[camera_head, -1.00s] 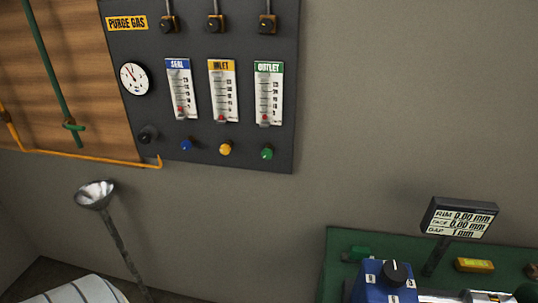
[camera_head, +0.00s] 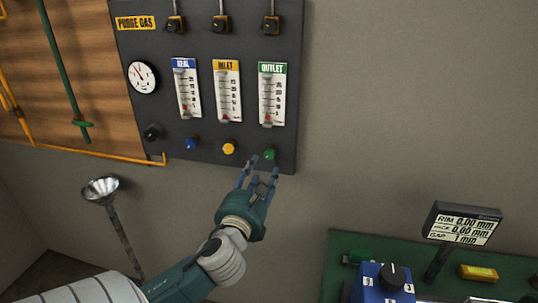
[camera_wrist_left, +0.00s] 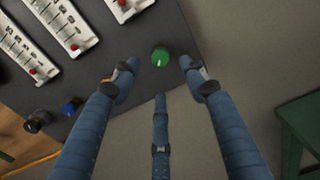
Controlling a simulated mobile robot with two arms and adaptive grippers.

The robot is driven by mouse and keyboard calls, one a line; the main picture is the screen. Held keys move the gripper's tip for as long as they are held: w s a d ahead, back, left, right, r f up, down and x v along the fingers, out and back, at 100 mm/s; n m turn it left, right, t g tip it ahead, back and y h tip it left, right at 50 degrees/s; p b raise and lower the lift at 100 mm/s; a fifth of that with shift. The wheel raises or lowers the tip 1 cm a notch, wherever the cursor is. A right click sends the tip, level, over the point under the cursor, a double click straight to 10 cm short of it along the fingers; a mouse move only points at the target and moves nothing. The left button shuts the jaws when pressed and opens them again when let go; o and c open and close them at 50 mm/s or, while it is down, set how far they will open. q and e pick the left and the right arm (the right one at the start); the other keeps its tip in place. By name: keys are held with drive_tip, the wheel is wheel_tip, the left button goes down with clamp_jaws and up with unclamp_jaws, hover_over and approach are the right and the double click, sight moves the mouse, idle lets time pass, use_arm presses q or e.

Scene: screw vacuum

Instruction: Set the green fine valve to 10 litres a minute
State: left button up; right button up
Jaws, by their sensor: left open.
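The green fine valve (camera_head: 270,154) is a small round knob at the bottom right of the dark purge gas panel, below the OUTLET flow tube (camera_head: 271,95). The red float in that tube sits near the bottom of its scale. My left gripper (camera_head: 258,174) is open, just below and in front of the green knob in the head view. In the left wrist view the green knob (camera_wrist_left: 160,56) lies between and beyond the spread blue fingers (camera_wrist_left: 157,82), with a visible gap and no clear contact. My right gripper is not in view.
The yellow knob (camera_head: 229,147) and blue knob (camera_head: 191,143) sit left of the green one. A pressure gauge (camera_head: 142,77) is at the panel's left. A metal funnel (camera_head: 101,189) stands lower left. A green table (camera_head: 338,247) with a display (camera_head: 461,223) is lower right.

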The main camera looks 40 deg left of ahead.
sight(269, 156)
use_arm(q)
drive_tip(key=p+x, duration=0.1)
drive_tip(key=x, duration=0.8)
drive_tip(key=shift+w+f+p, duration=0.1)
drive_tip(key=shift+w+p, duration=0.2)
drive_tip(key=shift+p, duration=0.05)
clamp_jaws()
